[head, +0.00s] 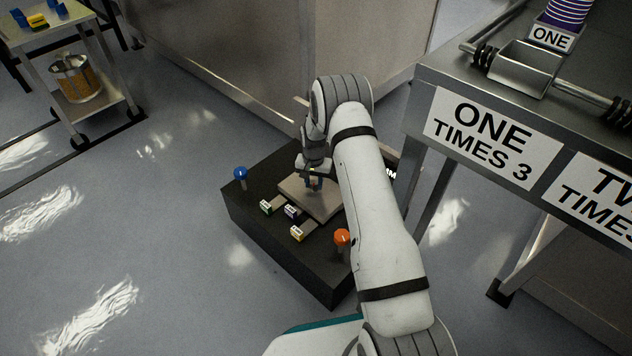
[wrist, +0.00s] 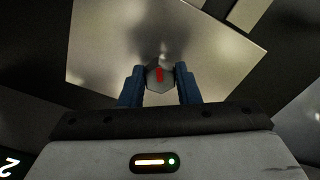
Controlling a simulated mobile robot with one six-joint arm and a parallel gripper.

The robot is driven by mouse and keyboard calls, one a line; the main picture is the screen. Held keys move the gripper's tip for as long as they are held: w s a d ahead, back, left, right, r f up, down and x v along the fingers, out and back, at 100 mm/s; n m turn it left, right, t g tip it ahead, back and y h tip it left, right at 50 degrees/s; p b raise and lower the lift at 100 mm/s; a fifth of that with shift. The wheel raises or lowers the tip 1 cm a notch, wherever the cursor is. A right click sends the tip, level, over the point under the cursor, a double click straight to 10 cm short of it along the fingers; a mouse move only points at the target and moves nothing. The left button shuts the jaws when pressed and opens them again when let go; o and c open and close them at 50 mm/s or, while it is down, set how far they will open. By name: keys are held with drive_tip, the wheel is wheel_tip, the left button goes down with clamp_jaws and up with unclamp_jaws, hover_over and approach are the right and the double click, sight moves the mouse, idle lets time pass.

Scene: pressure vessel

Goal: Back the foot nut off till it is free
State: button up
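The foot nut (wrist: 160,76) is a grey hex with a red mark on its top, seen in the wrist view over a pale metal plate (wrist: 100,50). My gripper (wrist: 160,86) has its two blue fingers on either side of the nut, close against its left and right sides with no clear gap. In the head view my gripper (head: 314,182) points down over the plate (head: 322,208) on a black box, and my arm and fingers hide the nut there. Whether the nut's thread is still engaged cannot be seen.
The black box (head: 283,250) carries a blue knob (head: 240,173), an orange knob (head: 342,237) and small labelled blocks (head: 297,233). A steel bench (head: 440,85) with signs stands right. A trolley (head: 95,112) with a tin is at upper left. The floor left is clear.

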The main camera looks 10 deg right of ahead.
drive_tip(key=c, duration=0.4)
drive_tip(key=shift+d, duration=0.25)
drive_tip(key=shift+c, duration=0.2)
drive_tip(key=shift+a, duration=0.1)
drive_tip(key=shift+n, duration=0.3)
drive_tip(key=n+p, duration=0.1)
drive_tip(key=n, duration=0.8)
drive_tip(key=shift+d+n+p, duration=0.2)
drive_tip(key=shift+n+p, duration=0.2)
